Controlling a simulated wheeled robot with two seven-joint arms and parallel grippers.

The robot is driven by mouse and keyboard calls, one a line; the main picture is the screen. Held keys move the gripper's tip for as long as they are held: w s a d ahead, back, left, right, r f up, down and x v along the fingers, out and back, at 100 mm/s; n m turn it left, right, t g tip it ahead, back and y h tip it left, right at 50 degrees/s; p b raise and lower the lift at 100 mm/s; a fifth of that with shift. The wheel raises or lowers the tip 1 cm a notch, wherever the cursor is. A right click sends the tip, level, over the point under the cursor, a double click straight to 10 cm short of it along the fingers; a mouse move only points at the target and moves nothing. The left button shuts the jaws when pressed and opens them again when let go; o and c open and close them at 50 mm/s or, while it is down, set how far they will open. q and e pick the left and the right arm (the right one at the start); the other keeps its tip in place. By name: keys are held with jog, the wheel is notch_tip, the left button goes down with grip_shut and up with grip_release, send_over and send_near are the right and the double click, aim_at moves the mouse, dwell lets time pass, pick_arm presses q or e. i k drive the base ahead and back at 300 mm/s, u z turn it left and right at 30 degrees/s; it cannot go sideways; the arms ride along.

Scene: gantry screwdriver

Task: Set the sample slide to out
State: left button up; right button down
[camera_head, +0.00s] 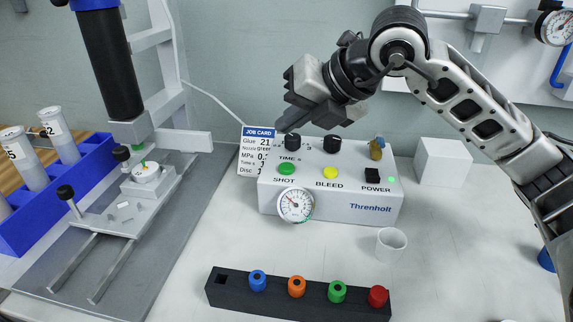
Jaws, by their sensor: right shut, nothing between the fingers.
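The sample slide (118,216) is a light grey carriage on two metal rails on a grey base plate at the left. It sits toward the back of the rails, and bare rail shows in front of it. A black knob (66,192) stands at its front left. A white disc (147,172) with a green spot lies on it, under the black dispenser barrel (107,65). My right gripper (284,124) is shut and empty, above the back left of the control box and well right of the slide. My left gripper is not in view.
The Threnholt control box (330,209) stands in the middle, with a job card (258,152) behind it. A blue rack (85,165) of tubes is left of the slide. A black strip (225,298) with coloured caps lies in front. A clear cup (391,243) stands right.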

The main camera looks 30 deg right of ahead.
aim_at(129, 215)
jog(key=k, duration=1.05)
